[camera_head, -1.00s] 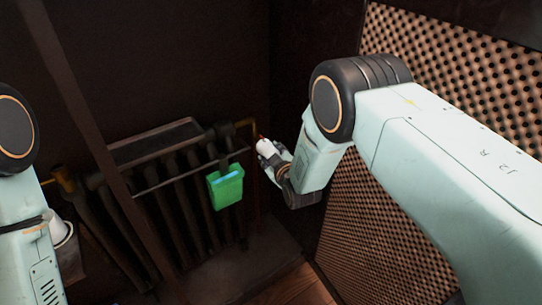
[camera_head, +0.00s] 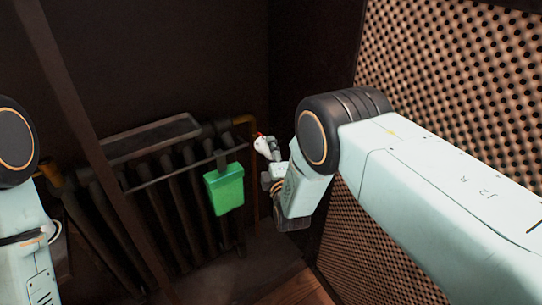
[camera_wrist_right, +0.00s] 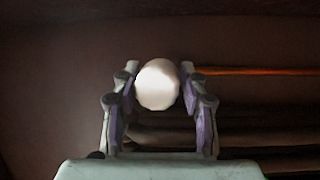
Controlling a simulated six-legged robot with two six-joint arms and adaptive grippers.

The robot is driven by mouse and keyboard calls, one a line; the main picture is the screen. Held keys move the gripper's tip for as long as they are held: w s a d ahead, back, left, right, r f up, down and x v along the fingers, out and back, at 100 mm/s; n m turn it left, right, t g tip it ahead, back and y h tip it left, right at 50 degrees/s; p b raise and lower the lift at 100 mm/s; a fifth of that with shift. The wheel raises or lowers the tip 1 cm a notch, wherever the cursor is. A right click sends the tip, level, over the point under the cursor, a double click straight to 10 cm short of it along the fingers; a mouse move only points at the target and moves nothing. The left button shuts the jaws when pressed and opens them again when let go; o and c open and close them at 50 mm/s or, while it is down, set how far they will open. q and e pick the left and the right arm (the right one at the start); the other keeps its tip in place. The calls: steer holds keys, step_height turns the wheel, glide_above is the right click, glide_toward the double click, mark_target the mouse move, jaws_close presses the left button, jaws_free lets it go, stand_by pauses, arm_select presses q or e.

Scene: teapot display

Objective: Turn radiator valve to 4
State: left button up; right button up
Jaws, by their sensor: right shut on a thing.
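The radiator valve has a white knob (camera_head: 264,145) with a small red mark, at the right end of the dark radiator (camera_head: 180,185). In the right wrist view the knob (camera_wrist_right: 157,84) shows as a bright round end between the two fingers. My right gripper (camera_head: 272,160) is shut on it, one finger on each side; it also shows in the right wrist view (camera_wrist_right: 157,95). The numbers on the knob cannot be read. My left arm is at the left edge in the head view, and its gripper fingers cannot be made out.
A green container (camera_head: 225,189) hangs on the front of the radiator, just left of the valve. A perforated panel (camera_head: 440,60) stands close along my right arm. A brass-coloured pipe (camera_head: 246,120) runs beside the valve. A dark post crosses the left side.

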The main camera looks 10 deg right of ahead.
arm_select(q)
steer(key=shift+f, duration=0.15)
arm_select(e)
steer(key=n+t, duration=0.1)
steer(key=n, duration=0.2)
steer(key=n+t+y, duration=0.1)
steer(key=n, duration=0.2)
steer(key=shift+n+y, duration=0.4)
steer(key=shift+n, duration=0.1)
steer(key=o, duration=1.1)
steer(key=shift+o, duration=0.2)
steer(key=shift+s, duration=0.1)
steer(key=v, duration=1.1)
steer(key=shift+s+f, duration=0.2)
steer(key=shift+s, duration=0.2)
arm_select(q)
steer(key=shift+s, duration=0.1)
arm_select(e)
steer(key=shift+s+d, duration=0.1)
